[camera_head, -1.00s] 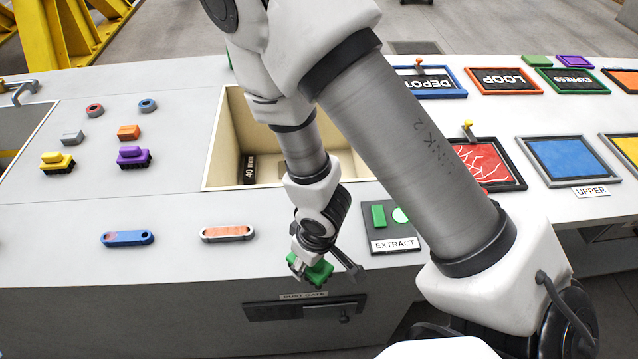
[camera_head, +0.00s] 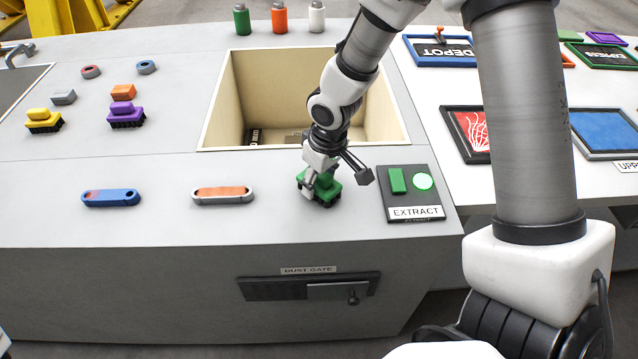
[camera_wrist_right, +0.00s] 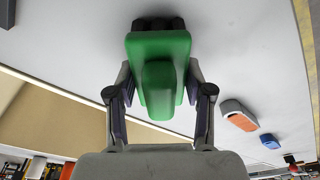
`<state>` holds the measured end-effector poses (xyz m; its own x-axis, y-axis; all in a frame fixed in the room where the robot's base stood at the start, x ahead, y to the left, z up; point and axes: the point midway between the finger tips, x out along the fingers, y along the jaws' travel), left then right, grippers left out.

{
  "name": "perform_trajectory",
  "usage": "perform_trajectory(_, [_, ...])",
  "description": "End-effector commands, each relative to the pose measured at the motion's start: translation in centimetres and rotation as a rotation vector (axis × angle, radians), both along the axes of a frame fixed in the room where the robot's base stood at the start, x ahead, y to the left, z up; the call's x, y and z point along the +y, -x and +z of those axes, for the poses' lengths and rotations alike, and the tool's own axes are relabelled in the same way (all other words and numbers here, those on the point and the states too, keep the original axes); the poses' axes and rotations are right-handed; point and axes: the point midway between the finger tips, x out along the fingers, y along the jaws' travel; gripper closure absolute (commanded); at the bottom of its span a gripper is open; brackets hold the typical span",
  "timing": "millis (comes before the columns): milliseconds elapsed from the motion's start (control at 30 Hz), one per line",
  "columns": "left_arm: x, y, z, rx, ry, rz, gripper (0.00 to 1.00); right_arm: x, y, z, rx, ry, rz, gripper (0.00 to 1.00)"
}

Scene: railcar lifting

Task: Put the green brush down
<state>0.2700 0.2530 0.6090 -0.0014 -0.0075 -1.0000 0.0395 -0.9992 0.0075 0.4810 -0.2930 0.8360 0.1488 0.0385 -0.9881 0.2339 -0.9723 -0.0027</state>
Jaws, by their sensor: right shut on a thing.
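The green brush (camera_head: 327,190) has a green handle block over dark bristles. It is at the front of the grey worktop (camera_head: 160,225), between the orange-and-grey link and the EXTRACT panel. It looks upright with bristles down, at or just above the surface; I cannot tell whether it touches. My right gripper (camera_head: 318,180) is shut on it from above. In the right wrist view the green brush (camera_wrist_right: 158,60) sits between the two fingers of my right gripper (camera_wrist_right: 160,95). My left gripper is not in view.
The EXTRACT panel (camera_head: 411,212) with green buttons is close on the right. An orange-and-grey link (camera_head: 222,195) and a blue link (camera_head: 110,197) lie to the left. Behind is an open bin (camera_head: 232,110). Purple (camera_head: 126,116) and yellow (camera_head: 44,122) brushes stand farther left.

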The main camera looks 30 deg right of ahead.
Motion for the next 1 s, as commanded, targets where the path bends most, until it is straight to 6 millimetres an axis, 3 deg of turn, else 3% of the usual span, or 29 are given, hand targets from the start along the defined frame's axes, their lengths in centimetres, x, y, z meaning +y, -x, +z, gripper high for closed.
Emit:
perform_trajectory(167, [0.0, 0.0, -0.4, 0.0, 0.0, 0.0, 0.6, 0.0, 0.0, -0.4, 0.0, 0.0, 0.0, 0.81])
perform_trajectory(200, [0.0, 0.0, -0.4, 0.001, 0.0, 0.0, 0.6, 0.0, 0.0, -0.4, 0.0, 0.0, 0.0, 0.45])
perform_trajectory(267, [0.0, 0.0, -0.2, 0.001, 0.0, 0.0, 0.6, 0.0, 0.0, -0.3, 0.0, 0.0, 0.0, 0.24])
perform_trajectory(567, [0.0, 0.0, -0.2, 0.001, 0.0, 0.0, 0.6, 0.0, 0.0, -0.2, 0.0, 0.0, 0.0, 0.23])
perform_trajectory(700, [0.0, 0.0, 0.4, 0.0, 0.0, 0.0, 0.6, 0.0, 0.1, 0.9, -0.001, 0.001, 0.0, 0.23])
perform_trajectory(1000, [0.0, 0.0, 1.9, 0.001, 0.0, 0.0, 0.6, -0.3, 1.1, 8.2, -0.004, 0.0, -0.001, 0.23])
